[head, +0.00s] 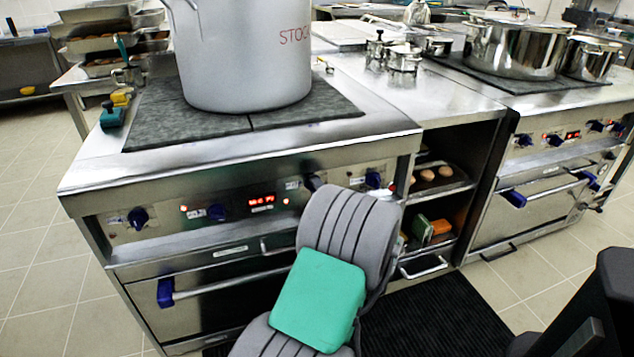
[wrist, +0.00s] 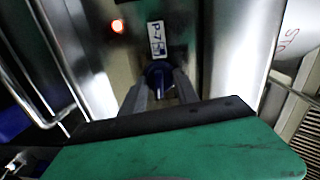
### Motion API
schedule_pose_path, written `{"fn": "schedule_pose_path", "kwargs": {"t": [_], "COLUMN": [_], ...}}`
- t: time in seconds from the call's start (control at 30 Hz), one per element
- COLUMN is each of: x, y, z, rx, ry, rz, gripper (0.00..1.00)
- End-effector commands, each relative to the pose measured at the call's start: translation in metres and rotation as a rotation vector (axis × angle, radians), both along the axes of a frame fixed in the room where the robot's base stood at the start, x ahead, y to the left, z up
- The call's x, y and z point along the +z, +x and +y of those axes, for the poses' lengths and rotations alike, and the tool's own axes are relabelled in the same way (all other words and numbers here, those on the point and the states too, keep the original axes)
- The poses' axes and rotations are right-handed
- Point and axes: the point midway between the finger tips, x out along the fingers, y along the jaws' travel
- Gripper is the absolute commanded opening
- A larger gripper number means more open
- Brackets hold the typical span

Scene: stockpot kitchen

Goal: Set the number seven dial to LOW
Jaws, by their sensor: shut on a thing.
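The dial marked P-7 (wrist: 158,73) is a dark blue knob on the steel stove panel. It sits just below its white label (wrist: 156,39) in the wrist view. My gripper (wrist: 161,84) is shut on this dial, one grey finger on each side of it. The setting that the dial points to cannot be read. The stove's control panel (head: 243,228) there carries several blue dials and a red display (head: 261,201).
A large stockpot (head: 243,55) stands on the stove's dark hob, above the panel. An oven handle (head: 165,292) sticks out below the panel. An open shelf bay with trays (head: 444,185) lies to the right. Tiled floor is clear at the left.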

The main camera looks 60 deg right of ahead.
Motion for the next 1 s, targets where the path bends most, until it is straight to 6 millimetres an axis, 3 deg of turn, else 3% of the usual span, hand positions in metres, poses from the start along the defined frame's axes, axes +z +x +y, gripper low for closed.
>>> {"fn": "schedule_pose_path", "kwargs": {"t": [0.4,0.97,1.0], "x": [-0.0020,-0.0031,-0.0031], "y": [-0.0012,-0.0012,-0.0012], "z": [0.0004,0.0002,0.0002], "rx": [-0.002,-0.003,-0.003], "ry": [0.153,0.174,0.174], "rz": [-0.146,-0.167,-0.167], "gripper": [0.00,0.00,0.39]}}
